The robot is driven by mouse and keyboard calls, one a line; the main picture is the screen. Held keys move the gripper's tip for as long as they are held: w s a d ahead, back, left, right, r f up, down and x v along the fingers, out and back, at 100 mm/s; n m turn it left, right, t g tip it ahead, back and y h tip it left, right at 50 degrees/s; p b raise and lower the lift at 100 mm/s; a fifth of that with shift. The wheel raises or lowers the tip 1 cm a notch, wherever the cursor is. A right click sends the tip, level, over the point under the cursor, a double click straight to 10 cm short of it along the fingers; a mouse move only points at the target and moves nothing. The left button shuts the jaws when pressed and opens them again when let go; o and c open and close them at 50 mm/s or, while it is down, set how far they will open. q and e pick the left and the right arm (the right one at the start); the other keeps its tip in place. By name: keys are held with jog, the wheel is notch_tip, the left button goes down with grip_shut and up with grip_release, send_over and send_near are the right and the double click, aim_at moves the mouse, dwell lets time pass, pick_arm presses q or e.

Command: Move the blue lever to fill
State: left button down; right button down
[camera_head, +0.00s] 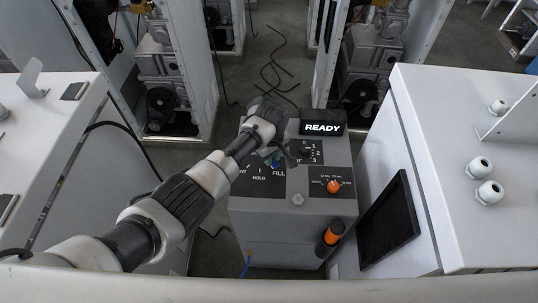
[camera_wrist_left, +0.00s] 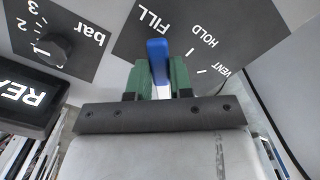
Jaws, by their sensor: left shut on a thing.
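The blue lever (camera_wrist_left: 157,50) stands between the green fingers of my left gripper (camera_wrist_left: 158,78) in the left wrist view. The lever is close to the FILL label (camera_wrist_left: 152,20), with HOLD and VENT off to the right in that view. In the head view my left gripper (camera_head: 271,160) is over the upper part of the grey dispenser panel (camera_head: 270,208), near the FILL label. The gripper and wrist largely hide the lever there; only a bit of blue (camera_head: 276,164) shows. My right gripper is not in view.
A READY display (camera_head: 322,128) tops the panel. A black bar dial (camera_wrist_left: 53,50) and an orange knob (camera_head: 334,186) sit on the panel. An orange-capped part (camera_head: 333,233) is at the front right. White cabinets (camera_head: 440,140) stand close on both sides.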

pick_arm(q)
jog(key=shift+w+r, duration=0.1)
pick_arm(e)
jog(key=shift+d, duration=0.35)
pick_arm(q)
jog(key=c, duration=1)
grip_release()
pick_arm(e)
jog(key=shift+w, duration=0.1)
pick_arm(q)
notch_tip(320, 180, up, 11)
jog(key=shift+b, duration=0.3)
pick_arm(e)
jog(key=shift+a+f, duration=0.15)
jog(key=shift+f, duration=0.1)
